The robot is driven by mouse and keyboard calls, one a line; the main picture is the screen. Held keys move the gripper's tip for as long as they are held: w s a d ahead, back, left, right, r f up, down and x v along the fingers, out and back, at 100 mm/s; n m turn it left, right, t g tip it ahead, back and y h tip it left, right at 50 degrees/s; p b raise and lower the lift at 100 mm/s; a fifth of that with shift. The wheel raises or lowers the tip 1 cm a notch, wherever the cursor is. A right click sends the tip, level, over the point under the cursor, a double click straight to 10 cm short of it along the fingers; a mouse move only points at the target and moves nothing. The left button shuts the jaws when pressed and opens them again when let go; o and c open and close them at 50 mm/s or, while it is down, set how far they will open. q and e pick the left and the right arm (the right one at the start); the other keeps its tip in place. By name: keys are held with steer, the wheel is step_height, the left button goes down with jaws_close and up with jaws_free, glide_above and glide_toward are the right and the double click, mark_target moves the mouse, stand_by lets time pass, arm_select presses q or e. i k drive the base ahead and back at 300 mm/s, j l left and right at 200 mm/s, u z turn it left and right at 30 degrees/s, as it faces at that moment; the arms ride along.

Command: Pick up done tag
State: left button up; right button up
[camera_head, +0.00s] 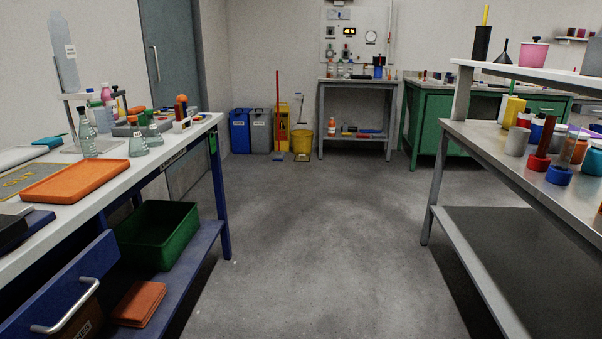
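I cannot make out a tag that reads "done" in the head view. A small green tag-like piece (213,143) hangs at the right end of the left bench, just under its top; any writing on it is too small to read. Neither of my grippers is in view.
The left bench (203,124) holds flasks, bottles and an orange tray (76,181); its blue drawer (62,290) stands open. A right bench (480,139) carries cups and jars. Bins (240,131) and a yellow bucket (302,142) stand at the back. The floor (310,230) between is clear.

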mark_target(213, 140)
steer(key=i+u, duration=0.15)
steer(key=i, duration=0.7)
steer(key=i+l+u, duration=0.2)
steer(key=i, duration=0.6)
